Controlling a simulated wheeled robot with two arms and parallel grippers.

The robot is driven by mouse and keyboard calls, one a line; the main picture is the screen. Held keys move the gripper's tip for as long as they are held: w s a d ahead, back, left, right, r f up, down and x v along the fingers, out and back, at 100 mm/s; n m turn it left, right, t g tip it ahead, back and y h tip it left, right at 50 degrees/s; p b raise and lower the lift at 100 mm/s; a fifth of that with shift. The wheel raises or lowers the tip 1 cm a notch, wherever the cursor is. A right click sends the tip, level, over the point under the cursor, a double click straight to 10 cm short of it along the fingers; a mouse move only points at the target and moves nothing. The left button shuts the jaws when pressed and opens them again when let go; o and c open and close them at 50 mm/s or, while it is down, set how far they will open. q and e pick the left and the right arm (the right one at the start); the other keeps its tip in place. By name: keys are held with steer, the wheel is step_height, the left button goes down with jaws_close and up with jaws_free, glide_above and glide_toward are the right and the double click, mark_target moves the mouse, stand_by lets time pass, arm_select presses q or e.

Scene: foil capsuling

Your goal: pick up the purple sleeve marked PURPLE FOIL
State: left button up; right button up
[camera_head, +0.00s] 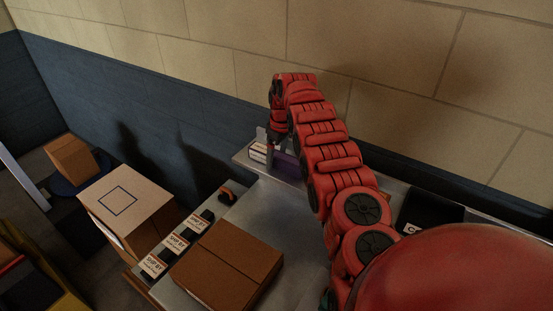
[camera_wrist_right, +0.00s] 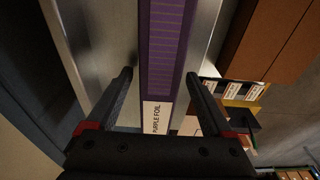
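The purple sleeve (camera_wrist_right: 163,50) runs up the middle of the right wrist view, with a white label reading PURPLE FOIL (camera_wrist_right: 156,117) at its near end. In the head view the purple sleeve (camera_head: 289,164) shows as a small patch at the back of the grey worktop, partly hidden by my right arm. My right gripper (camera_head: 278,140) points down just above it. In the wrist view its two dark fingers (camera_wrist_right: 159,78) stand apart on either side of the sleeve, with a visible gap on each side. My left gripper is not in view.
A pale holder (camera_head: 262,152) stands beside the sleeve near the wall. A brown box (camera_head: 230,265) and several SHIP BY labels (camera_head: 176,243) lie at the front left. A carton with a blue square (camera_head: 120,200) stands further left. The worktop (camera_head: 280,207) between is clear.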

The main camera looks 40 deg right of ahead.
jaws_close()
steer(key=shift+w+r, duration=0.1)
steer(key=shift+r, duration=0.05)
